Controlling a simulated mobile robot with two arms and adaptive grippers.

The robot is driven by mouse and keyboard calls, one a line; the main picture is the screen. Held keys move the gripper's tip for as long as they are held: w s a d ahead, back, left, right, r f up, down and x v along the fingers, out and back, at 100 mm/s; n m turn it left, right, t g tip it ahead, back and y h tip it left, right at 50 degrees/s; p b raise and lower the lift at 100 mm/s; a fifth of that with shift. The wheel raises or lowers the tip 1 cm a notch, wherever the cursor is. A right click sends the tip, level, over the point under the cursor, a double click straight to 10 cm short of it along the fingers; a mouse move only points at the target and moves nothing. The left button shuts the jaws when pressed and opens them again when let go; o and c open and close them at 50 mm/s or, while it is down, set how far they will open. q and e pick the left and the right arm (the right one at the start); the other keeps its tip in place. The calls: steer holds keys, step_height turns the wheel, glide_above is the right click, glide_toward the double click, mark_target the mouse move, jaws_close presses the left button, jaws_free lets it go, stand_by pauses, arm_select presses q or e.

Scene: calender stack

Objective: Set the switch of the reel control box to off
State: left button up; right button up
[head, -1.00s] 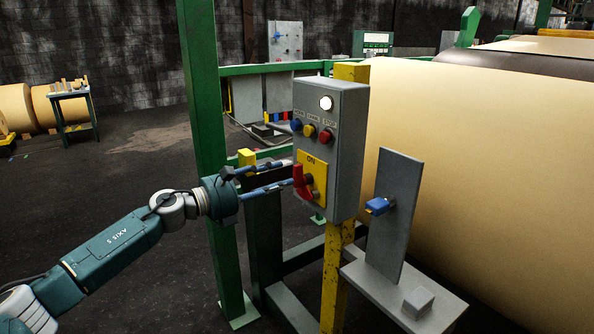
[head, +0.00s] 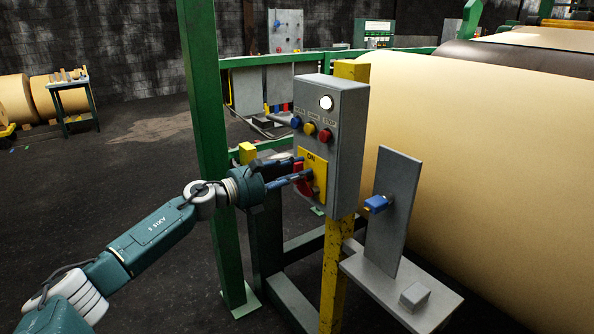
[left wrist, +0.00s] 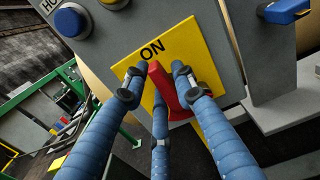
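The grey reel control box (head: 346,115) stands on a yellow post in the middle of the head view. Its yellow plate (head: 320,190) is marked ON at the top and carries a red switch handle (head: 303,188). In the left wrist view the red handle (left wrist: 170,90) has its narrow end close to the ON lettering. My left gripper (head: 306,167) is at the plate, its blue fingers apart, with the handle between them in the left wrist view (left wrist: 158,76). I cannot tell whether any finger touches the handle. My right gripper is not in view.
Blue, yellow and red buttons (head: 310,129) and a lit white lamp (head: 326,102) sit above the plate. A green post (head: 205,120) stands left of the box. A grey bracket with a blue handle (head: 376,203) and a large paper roll (head: 470,180) are at right.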

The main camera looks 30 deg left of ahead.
arm_select(q)
jaws_close()
steer(key=n, duration=0.3)
steer(key=shift+w+a+f+n, duration=0.15)
steer(key=shift+a+n, duration=0.15)
steer(key=shift+a, duration=0.05)
steer(key=n, duration=0.3)
steer(key=n+p, duration=0.1)
steer(key=shift+w+a+f+n, duration=0.15)
steer(key=shift+a+f+n, duration=0.1)
steer(key=shift+a+n, duration=0.1)
steer(key=n+p, duration=0.1)
steer(key=n, duration=0.2)
steer(key=f+n+p, duration=0.1)
steer(key=n, duration=0.2)
steer(key=f+n+p, duration=0.1)
steer(key=n, duration=0.2)
steer(key=shift+w+a+n, duration=0.1)
steer(key=shift+a+n, duration=0.15)
